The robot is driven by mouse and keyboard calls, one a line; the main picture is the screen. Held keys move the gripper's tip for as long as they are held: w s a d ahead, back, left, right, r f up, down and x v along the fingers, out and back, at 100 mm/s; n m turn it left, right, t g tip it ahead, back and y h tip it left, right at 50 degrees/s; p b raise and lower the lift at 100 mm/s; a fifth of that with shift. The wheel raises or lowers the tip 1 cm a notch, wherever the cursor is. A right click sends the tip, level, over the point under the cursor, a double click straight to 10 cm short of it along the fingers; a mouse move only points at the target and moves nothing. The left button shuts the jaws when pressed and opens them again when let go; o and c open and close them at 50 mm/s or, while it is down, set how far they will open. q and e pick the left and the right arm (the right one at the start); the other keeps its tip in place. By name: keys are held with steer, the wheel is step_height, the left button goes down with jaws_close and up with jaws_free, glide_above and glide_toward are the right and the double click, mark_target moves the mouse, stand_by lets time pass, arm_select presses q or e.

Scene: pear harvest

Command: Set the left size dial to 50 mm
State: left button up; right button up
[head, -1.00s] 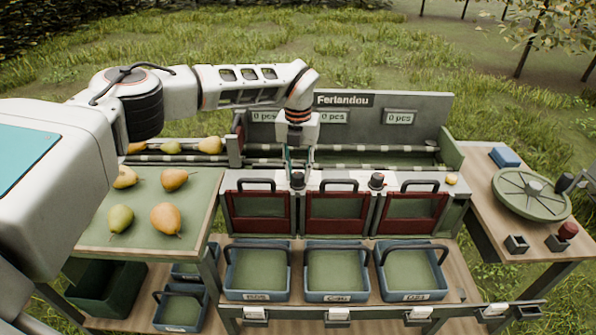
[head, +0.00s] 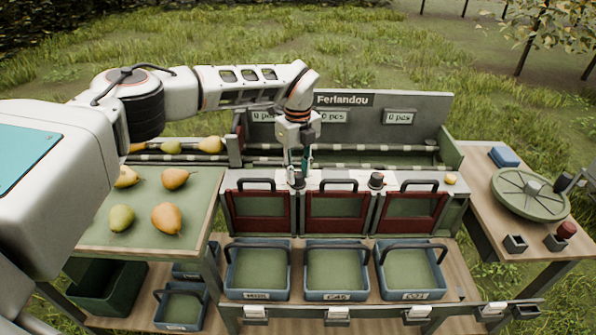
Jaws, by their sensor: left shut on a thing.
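The left size dial (head: 297,183) is a small dark knob on the pale ledge of the sorting machine, between the left and middle red-framed doors. My left gripper (head: 298,172) points straight down from above and is shut on this dial. The fingers hide much of the knob, and its setting cannot be read. The right size dial (head: 376,179) is a similar dark knob between the middle and right doors, with nothing touching it. My right gripper is not in view.
The machine's back panel (head: 425,112) carries small "0 pcs" displays. Several blue crates (head: 336,297) stand below the doors. A green-topped table (head: 145,218) with pears is at left. A round green scale plate (head: 530,194) is on the right-hand table.

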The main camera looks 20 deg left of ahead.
mark_target(298, 174)
arm_select(q)
steer(key=shift+n, duration=0.8)
steer(key=o, duration=1.1)
steer(key=shift+r, duration=0.1)
step_height(298, 174, up, 12)
steer(key=shift+f, duration=0.1)
